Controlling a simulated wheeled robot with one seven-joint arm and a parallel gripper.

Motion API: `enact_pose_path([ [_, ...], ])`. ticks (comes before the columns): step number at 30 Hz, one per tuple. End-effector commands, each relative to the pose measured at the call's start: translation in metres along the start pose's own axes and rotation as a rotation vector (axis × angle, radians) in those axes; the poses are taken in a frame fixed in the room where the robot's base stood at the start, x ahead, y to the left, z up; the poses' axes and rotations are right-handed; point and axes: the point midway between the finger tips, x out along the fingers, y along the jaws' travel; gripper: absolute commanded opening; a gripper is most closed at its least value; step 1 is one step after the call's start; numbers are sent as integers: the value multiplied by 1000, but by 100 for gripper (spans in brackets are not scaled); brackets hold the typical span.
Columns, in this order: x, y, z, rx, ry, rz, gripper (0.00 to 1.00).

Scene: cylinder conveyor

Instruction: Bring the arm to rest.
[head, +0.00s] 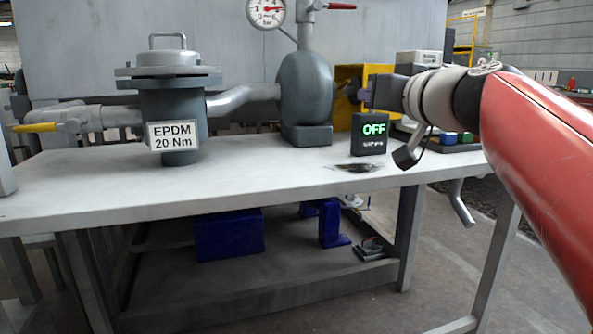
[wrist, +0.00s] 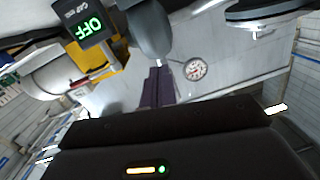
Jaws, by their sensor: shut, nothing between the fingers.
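My gripper (head: 358,92) is at the right of the head view, above the table's back right part. It points left toward the grey pump body (head: 305,85) and is held above the black box with a green OFF display (head: 370,130). In the wrist view my gripper (wrist: 158,82) shows two dark fingers lying together, shut with nothing between them. My red arm comes in from the right edge of the head view. Whether the fingertips touch anything behind them is hard to tell in the head view.
A grey table (head: 250,190) carries a filter housing labelled EPDM 20 Nm (head: 175,100) and pipes with a yellow-handled valve (head: 60,122). A pressure gauge (head: 266,12) stands above the pump. A yellow box (head: 350,78) is behind the gripper. The table's front is mostly clear.

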Motion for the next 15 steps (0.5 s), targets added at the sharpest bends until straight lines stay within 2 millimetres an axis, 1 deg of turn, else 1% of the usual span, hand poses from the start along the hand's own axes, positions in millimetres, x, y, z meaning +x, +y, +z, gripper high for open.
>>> enact_pose_path([
  [1,-9,-8,31,15,-77,4,0],
  [2,-14,-11,52,26,-131,10,0],
  [3,-23,-15,81,41,-204,22,0],
  [5,-38,-19,125,62,-314,46,0],
  [6,-50,-21,154,74,-386,66,0],
  [8,-69,-23,195,89,-486,101,0],
  [9,-82,-24,221,97,-549,126,0],
  [12,-114,-22,277,108,-683,193,0],
  [15,-144,-18,321,109,-786,257,0],
])
